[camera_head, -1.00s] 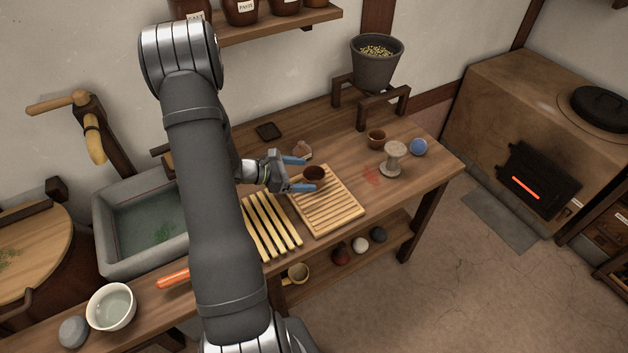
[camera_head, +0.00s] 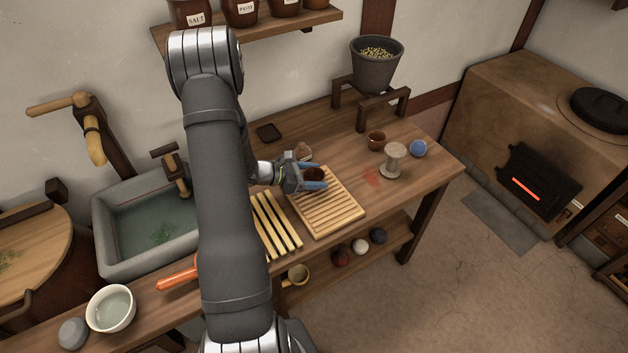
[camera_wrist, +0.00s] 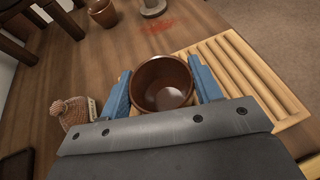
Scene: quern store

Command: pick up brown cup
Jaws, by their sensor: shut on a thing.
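A brown cup (camera_wrist: 162,84) stands upright at the left edge of a slatted wooden rack in the wrist view. It also shows in the head view (camera_head: 313,174), partly hidden by my gripper. My gripper (camera_head: 318,178) is shut on this cup, with one blue finger on each side of it, as the wrist view shows (camera_wrist: 162,88). The cup looks empty inside. A second brown cup (camera_head: 376,140) stands on the table farther back to the right, and it shows at the top of the wrist view (camera_wrist: 103,13).
The slatted rack (camera_head: 335,216) lies beneath. A small knitted-looking thing (camera_wrist: 72,112) sits left of the cup. A stone-coloured spool-shaped stand (camera_head: 393,160) and a blue ball (camera_head: 418,147) are at the right. A grain pot (camera_head: 376,65) stands at the back.

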